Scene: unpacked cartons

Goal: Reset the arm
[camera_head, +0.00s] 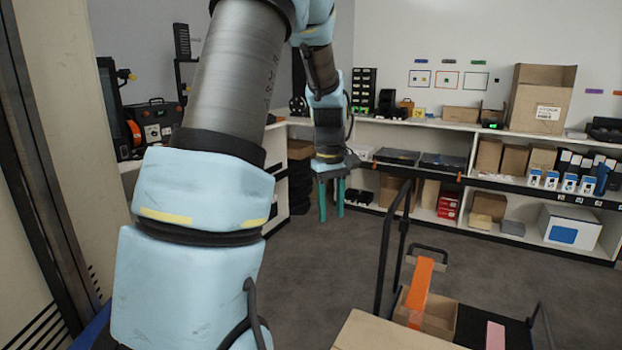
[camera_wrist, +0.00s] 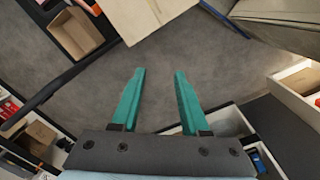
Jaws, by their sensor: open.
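My gripper (camera_head: 331,212) hangs at the end of my raised light-blue and grey arm, near the middle of the head view. Its two green fingers point down over the grey floor, apart and with nothing between them. In the wrist view my gripper (camera_wrist: 160,75) shows both green fingers spread, with bare floor between and beyond them. The fingers touch nothing that I can see.
A cart (camera_head: 480,326) with black rails, an open cardboard box (camera_head: 437,317) and an orange item (camera_head: 420,285) stands at the lower right. Shelves (camera_head: 460,182) with cartons line the back wall. A workbench with equipment (camera_head: 152,118) is at left. Grey floor (camera_head: 335,260) lies open between.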

